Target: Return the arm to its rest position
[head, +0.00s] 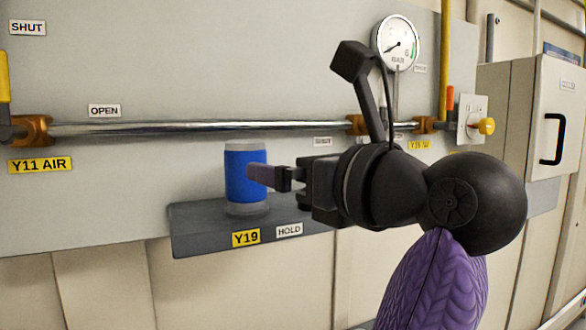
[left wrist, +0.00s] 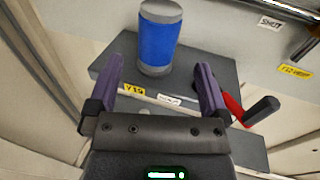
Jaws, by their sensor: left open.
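My left gripper (head: 264,175) is in the head view, its arm rising from the lower right with a purple sleeve and dark wrist. In the left wrist view the two purple fingers (left wrist: 160,70) are spread wide with nothing between them. A blue cylinder with grey ends (head: 241,178) stands upright on a grey shelf (head: 200,238); it also shows in the left wrist view (left wrist: 158,42), beyond the fingertips. In the head view a finger overlaps the cylinder's right edge; the wrist view shows no grip on it. My right gripper is in neither view.
The shelf's front bears Y19 (head: 246,238) and HOLD (head: 289,230) labels. A metal pipe (head: 220,128) runs along the wall panel above. A red lever with a black grip (left wrist: 245,110) is close by the right finger. A gauge (head: 396,43) and white cabinet (head: 556,110) are at right.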

